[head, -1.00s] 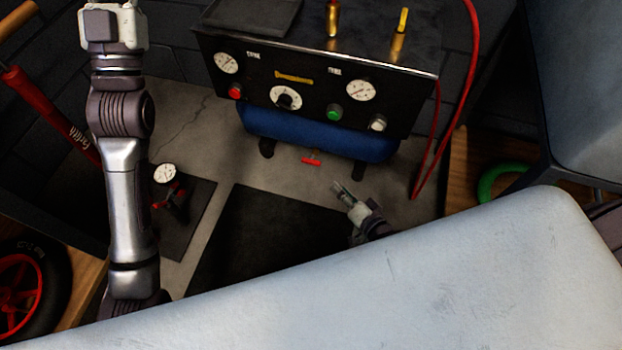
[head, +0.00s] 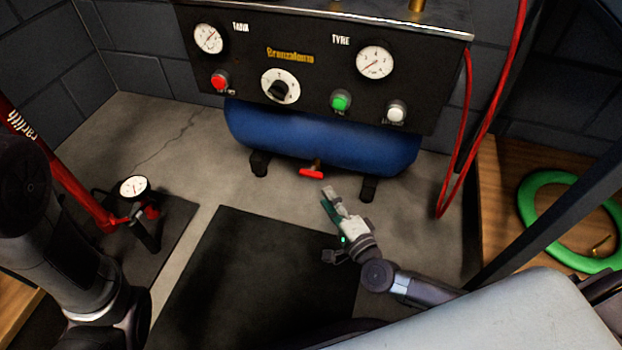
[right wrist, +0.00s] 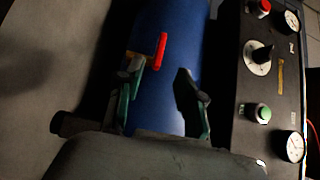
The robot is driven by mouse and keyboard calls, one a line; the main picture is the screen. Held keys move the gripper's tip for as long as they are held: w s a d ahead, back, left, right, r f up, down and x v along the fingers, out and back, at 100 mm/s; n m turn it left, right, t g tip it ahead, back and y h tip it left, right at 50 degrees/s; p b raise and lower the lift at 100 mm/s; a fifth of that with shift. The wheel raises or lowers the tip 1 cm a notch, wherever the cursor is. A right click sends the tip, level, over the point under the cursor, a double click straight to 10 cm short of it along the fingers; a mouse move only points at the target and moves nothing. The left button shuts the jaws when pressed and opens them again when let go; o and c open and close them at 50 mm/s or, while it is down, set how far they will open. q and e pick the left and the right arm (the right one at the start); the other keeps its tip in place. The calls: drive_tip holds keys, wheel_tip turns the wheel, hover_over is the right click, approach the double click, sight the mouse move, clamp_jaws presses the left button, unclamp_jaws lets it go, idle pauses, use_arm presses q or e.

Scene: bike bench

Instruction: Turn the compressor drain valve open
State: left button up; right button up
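The compressor's drain valve has a small red handle (head: 312,172) under the blue tank (head: 320,140). It lies crosswise in the head view. In the right wrist view the red handle (right wrist: 160,50) shows against the tank (right wrist: 165,85), beyond the tip of the left-hand finger. My right gripper (head: 331,198) is just below and right of the handle in the head view. Its two fingers (right wrist: 162,88) stand apart with nothing gripped between them. Whether a finger touches the valve is unclear. My left arm shows at the left edge, but its gripper is out of view.
The black control panel (head: 312,80) with gauges and buttons is above the tank. A red hose (head: 464,130) hangs at its right. A floor pump with a gauge (head: 134,188) stands left. A dark mat (head: 265,270) covers the floor in front. A green ring (head: 535,195) lies right.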

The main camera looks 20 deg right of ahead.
sight(313, 177)
drive_tip(key=shift+w+a+b, duration=0.3)
drive_tip(key=shift+w+b, duration=0.3)
drive_tip(key=shift+w, duration=1)
drive_tip(key=shift+w+a+b, duration=0.35)
drive_tip(key=shift+w+b, duration=0.25)
drive_tip(key=shift+w, duration=0.95)
drive_tip(key=shift+w+a+b, duration=0.3)
drive_tip(key=shift+w+b, duration=0.3)
drive_tip(key=shift+w, duration=1)
drive_tip(key=shift+c, duration=0.3)
clamp_jaws()
